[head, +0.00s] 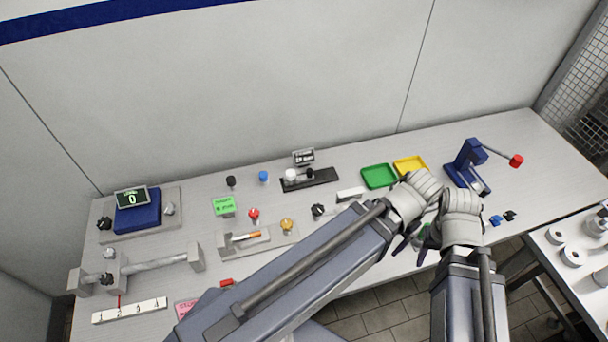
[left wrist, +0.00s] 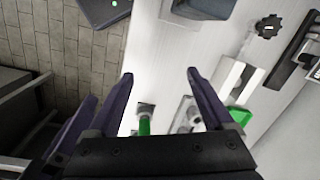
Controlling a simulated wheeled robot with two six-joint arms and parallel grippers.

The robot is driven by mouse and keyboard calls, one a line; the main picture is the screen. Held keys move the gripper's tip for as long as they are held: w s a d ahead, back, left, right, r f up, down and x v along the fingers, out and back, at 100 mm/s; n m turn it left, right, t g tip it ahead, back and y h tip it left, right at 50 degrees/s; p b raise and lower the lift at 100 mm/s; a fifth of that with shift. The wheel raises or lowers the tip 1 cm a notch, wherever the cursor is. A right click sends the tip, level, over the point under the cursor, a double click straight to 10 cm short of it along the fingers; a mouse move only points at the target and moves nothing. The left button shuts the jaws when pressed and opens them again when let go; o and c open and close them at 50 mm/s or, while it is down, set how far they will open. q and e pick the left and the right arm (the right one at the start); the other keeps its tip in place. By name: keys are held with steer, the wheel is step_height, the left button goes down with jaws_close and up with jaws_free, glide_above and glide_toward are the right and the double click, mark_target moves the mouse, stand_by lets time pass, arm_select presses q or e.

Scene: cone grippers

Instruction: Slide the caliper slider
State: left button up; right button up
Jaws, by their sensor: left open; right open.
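A black bar (head: 310,178) with a white cylinder and a black knob on it lies at the back middle of the table, with a small display (head: 303,157) behind it. I take it for the caliper, though it is small. It also shows at the right edge of the left wrist view (left wrist: 300,55). My left gripper (left wrist: 158,75) is open and empty, well away from the bar; its fingers frame a green-handled item (left wrist: 145,122) below. My right gripper (head: 428,240) is open, close beside the left one. The arms overlap and partly hide the fingers.
A green tray (head: 379,176) and a yellow tray (head: 409,165) stand right of the bar. A blue press with a red knob (head: 516,161) is farther right. A rail fixture (head: 155,264) and a blue scale (head: 138,215) are at left. Small knobs stand mid-table.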

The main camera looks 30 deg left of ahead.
stand_by(0.3)
arm_select(q)
steer(key=shift+w+a, duration=0.1)
steer(key=shift+w, duration=0.05)
steer(key=shift+c, duration=0.8)
steer(key=shift+n, duration=0.7)
steer(key=w+a, duration=0.6)
steer(key=shift+w+a, duration=0.15)
steer(key=shift+c, duration=1.4)
steer(key=w+a+n, duration=0.1)
steer(key=w+a, duration=0.1)
steer(key=a, duration=0.6)
steer(key=w+a+n, duration=0.1)
steer(key=w+a, duration=0.2)
steer(key=a, duration=0.5)
steer(key=w+a+n+h, duration=0.1)
steer(key=w+a, duration=0.2)
steer(key=a, duration=0.6)
steer(key=shift+f, duration=0.25)
steer(key=shift+a, duration=0.4)
steer(key=shift+f+b, duration=0.15)
steer(key=shift+b, duration=0.15)
